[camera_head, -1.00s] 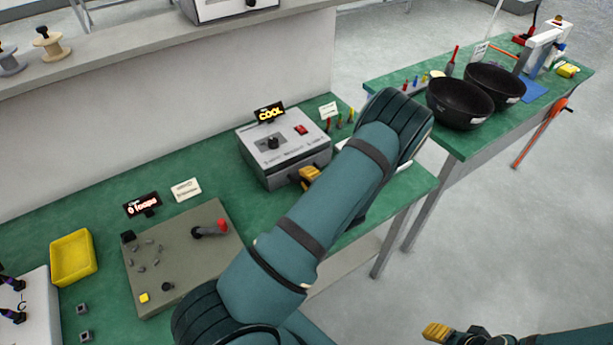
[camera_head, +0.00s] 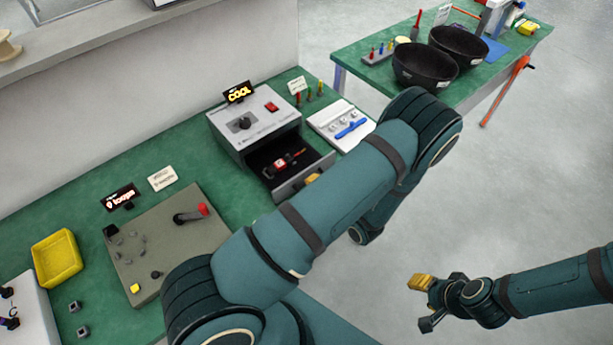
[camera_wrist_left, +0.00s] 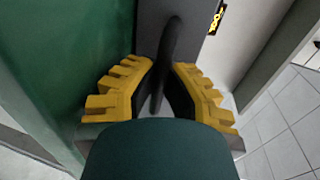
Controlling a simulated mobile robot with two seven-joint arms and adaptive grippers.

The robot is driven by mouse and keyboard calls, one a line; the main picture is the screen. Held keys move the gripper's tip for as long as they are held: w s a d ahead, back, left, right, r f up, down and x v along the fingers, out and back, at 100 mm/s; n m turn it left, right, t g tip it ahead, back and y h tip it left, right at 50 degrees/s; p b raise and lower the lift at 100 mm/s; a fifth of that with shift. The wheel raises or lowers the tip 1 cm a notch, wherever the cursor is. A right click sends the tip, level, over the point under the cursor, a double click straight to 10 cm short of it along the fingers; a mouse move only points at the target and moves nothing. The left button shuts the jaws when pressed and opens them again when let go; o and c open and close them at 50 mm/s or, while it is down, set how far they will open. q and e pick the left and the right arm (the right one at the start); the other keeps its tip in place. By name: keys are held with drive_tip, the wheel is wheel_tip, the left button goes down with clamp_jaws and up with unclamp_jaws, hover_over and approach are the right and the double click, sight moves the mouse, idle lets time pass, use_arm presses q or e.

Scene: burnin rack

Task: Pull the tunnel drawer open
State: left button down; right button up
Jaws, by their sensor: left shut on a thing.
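The tunnel drawer (camera_head: 289,188) stands pulled out of the grey box (camera_head: 253,125) with the "COOL" sign. My left gripper (camera_head: 313,178) is at the drawer's front, mostly hidden by my own arm. In the left wrist view its yellow fingers (camera_wrist_left: 158,92) are shut on the dark drawer handle (camera_wrist_left: 171,45). My right gripper (camera_head: 422,302) is open and empty over the floor at lower right.
A grey panel with a red-tipped lever (camera_head: 190,214) and a yellow tray (camera_head: 57,259) are on the bench to the left. A white tray with a blue item (camera_head: 343,124) lies right of the box. Black bowls (camera_head: 424,67) stand on the far table. Floor in front is clear.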

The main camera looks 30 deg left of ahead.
use_arm(q)
drive_tip(key=shift+d, duration=0.15)
drive_tip(key=c, duration=1.3)
unclamp_jaws()
drive_tip(key=v, duration=1.2)
drive_tip(key=w+f+n+t+h, duration=0.1)
drive_tip(key=w+f+n+h, duration=0.2)
drive_tip(key=f+h, duration=0.55)
drive_tip(key=s+d+r+n+g+h, duration=0.2)
drive_tip(key=s+d+h, duration=0.3)
drive_tip(key=s+h, duration=0.3)
drive_tip(key=shift+s+d+r+g+h, duration=0.3)
drive_tip(key=shift+r+g+h, duration=0.25)
drive_tip(key=shift+h, duration=0.7)
